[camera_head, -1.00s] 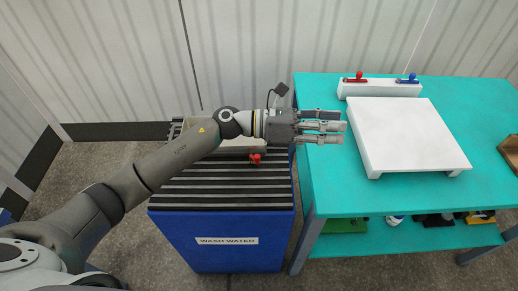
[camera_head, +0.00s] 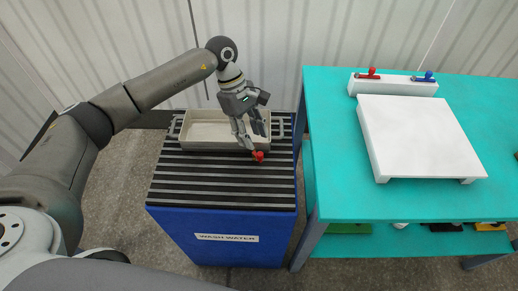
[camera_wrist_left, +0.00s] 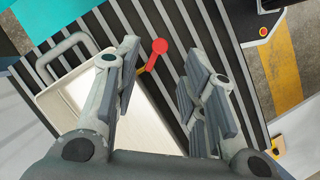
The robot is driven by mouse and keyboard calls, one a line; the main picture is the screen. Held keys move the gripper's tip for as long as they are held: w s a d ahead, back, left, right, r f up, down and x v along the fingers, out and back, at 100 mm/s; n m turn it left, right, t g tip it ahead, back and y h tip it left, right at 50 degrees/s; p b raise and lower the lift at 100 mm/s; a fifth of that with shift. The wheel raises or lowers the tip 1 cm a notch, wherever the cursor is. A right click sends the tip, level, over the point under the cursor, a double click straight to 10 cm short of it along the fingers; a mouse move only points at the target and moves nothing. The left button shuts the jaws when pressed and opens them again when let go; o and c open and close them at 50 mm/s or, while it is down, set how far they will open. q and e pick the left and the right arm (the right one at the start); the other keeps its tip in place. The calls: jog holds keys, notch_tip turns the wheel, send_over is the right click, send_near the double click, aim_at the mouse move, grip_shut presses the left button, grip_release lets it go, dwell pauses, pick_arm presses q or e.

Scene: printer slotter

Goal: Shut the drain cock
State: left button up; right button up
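The drain cock (camera_head: 259,156) has a red handle and sits at the front right of a pale tray (camera_head: 187,128) on the slatted top of the blue wash-water bin. My left gripper (camera_head: 256,143) points down over the right part of the tray, just above and behind the cock. In the left wrist view the red cock (camera_wrist_left: 158,48), with a small brass-coloured part at its base, lies beyond the fingertips and between them. The left gripper (camera_wrist_left: 160,80) is open and empty there, and appears apart from the handle. The right gripper is not in view.
The wash-water bin (camera_head: 226,238) stands close beside a turquoise table (camera_head: 335,205). On the table are a white platform (camera_head: 420,140) and a white block (camera_head: 393,87) with a red and a blue handle.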

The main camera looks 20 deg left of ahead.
aim_at(259, 153)
pick_arm(q)
jog(key=p+x, duration=0.1)
jog(key=x, duration=0.5)
jog(key=shift+d+f, duration=0.2)
jog(key=shift+f, duration=0.05)
grip_shut()
